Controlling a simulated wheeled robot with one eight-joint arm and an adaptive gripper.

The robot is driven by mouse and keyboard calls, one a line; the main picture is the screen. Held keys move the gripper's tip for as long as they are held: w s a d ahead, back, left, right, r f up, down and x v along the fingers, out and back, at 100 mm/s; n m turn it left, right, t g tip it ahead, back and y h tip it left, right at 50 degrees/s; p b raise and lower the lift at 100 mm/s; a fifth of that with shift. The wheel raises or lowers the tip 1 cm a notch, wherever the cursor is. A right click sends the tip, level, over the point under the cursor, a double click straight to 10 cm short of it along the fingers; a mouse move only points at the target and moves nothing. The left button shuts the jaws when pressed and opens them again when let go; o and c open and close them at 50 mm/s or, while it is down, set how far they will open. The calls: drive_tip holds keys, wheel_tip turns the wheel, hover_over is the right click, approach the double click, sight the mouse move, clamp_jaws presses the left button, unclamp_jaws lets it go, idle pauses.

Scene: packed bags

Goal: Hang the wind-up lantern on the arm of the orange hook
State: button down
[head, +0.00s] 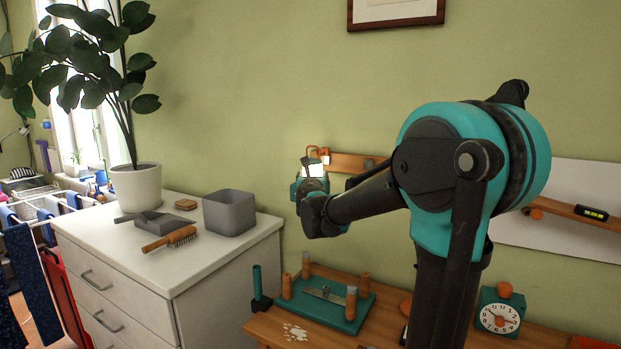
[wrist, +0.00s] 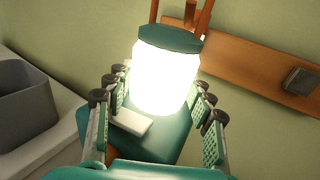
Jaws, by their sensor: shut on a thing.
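The wind-up lantern (wrist: 165,75) has a glowing white body, a teal cap and base, and an orange handle above. My gripper (wrist: 160,92) is shut on it, with fingers on both sides of the glowing body. In the head view, the lantern (head: 316,170) is upright in my gripper (head: 311,187), close to the wall rail. The orange hook (wrist: 190,13) shows partly between the sides of the handle in the wrist view. I cannot tell whether the handle touches the hook or is over its arm.
A wooden rail (head: 355,164) with a dark knob runs along the wall. A grey bin (head: 229,213) stands on the white cabinet (head: 190,262) with a brush (head: 170,239). Below, the wooden bench holds a teal peg tray (head: 325,318) and a clock (head: 498,318).

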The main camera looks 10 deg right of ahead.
drive_tip(key=shift+w+d+f, duration=0.1)
drive_tip(key=shift+w+d, duration=0.55)
drive_tip(key=shift+w, duration=0.25)
drive_tip(key=shift+w+d+f, duration=0.1)
drive_tip(key=shift+w+d, duration=0.55)
drive_tip(key=shift+w, duration=0.2)
drive_tip(key=shift+w+d+f, duration=0.2)
drive_tip(key=shift+w+f, duration=0.1)
drive_tip(key=shift+f, duration=0.3)
drive_tip(key=shift+w+d+f, duration=0.15)
drive_tip(key=shift+w+f, duration=0.1)
drive_tip(key=shift+f, duration=0.3)
drive_tip(key=c, duration=0.5)
unclamp_jaws()
drive_tip(key=shift+c, duration=0.2)
